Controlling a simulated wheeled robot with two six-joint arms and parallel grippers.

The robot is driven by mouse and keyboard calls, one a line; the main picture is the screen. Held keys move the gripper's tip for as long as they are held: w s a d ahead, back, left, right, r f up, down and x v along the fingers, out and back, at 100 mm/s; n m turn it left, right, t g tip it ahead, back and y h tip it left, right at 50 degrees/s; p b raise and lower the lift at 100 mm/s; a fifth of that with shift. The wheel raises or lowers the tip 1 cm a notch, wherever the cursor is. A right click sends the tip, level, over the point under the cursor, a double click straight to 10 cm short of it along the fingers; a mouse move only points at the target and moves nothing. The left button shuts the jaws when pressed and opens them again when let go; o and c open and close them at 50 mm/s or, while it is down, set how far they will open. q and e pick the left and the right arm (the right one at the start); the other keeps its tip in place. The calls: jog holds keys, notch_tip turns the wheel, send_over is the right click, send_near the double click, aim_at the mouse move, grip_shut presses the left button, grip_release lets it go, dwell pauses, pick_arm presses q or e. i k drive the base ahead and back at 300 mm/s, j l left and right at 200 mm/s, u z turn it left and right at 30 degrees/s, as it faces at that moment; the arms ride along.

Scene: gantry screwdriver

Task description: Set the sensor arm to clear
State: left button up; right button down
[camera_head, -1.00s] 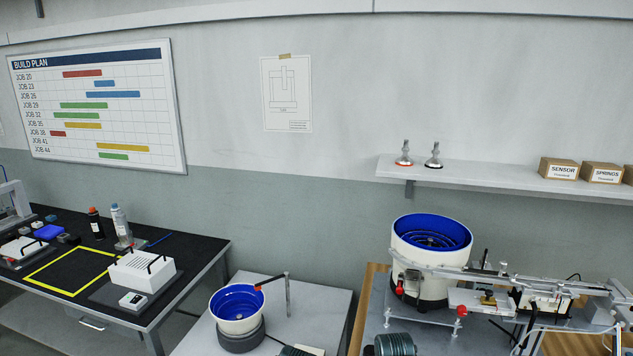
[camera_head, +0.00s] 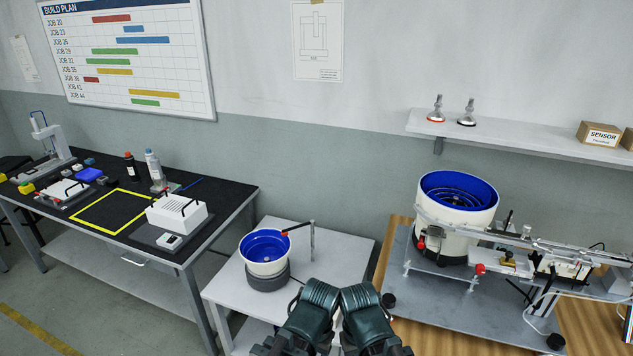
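A small feeder with a blue bowl (camera_head: 265,252) on a dark grey round base stands on the white table left of centre. A thin black arm with a red tip (camera_head: 285,233) reaches from a grey post (camera_head: 312,242) to the bowl's right rim; it looks like the sensor arm. The red tip appears at or just above the rim; I cannot tell if it touches. Two dark green links of my arms show at the bottom centre, in front of this table.
A larger white feeder with a blue bowl (camera_head: 458,190) and a rail stands on a grey plate (camera_head: 425,292) at right. A black-topped bench (camera_head: 120,240) is at left. A wall shelf (camera_head: 520,140) holds boxes and two small fittings.

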aim_at(299, 226)
jog(key=i+j+u, duration=0.3)
jog(key=i, duration=0.15)
jog(key=i+u, duration=0.3)
jog(key=i, duration=0.15)
